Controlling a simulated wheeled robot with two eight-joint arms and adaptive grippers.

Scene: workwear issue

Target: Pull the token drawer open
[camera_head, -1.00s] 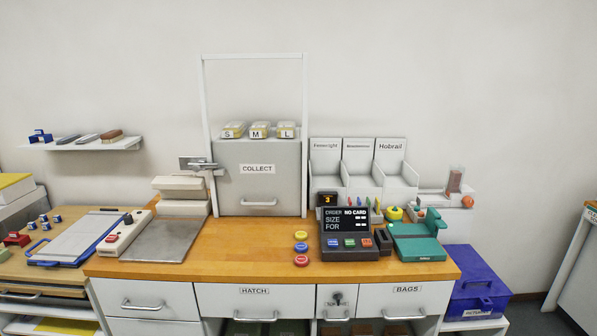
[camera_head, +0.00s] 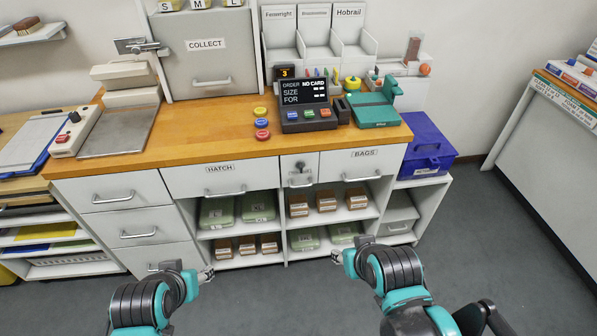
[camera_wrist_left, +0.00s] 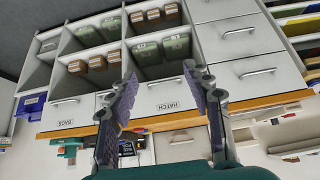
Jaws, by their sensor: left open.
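No drawer in view carries a label I can read as token. The counter front has a wide HATCH drawer (camera_head: 222,179), a narrow drawer (camera_head: 301,168) with a lock-like metal fitting, and a BAGS drawer (camera_head: 364,164). All look shut. My left gripper (camera_head: 207,274) is low in front of the cabinet, below the HATCH drawer. In the left wrist view, which is upside down, its fingers (camera_wrist_left: 160,72) are spread and empty, with the HATCH drawer (camera_wrist_left: 172,93) beyond; a finger partly hides the narrow drawer. My right gripper (camera_head: 338,257) is in front of the lower shelves; its jaws are too small to judge.
Open shelves with green packs (camera_head: 216,211) and brown boxes (camera_head: 298,205) lie under the drawers. The order terminal (camera_head: 305,107) and coloured buttons (camera_head: 262,123) stand on the wooden counter (camera_head: 200,141). A blue box (camera_head: 426,146) is at the right. The grey floor in front is clear.

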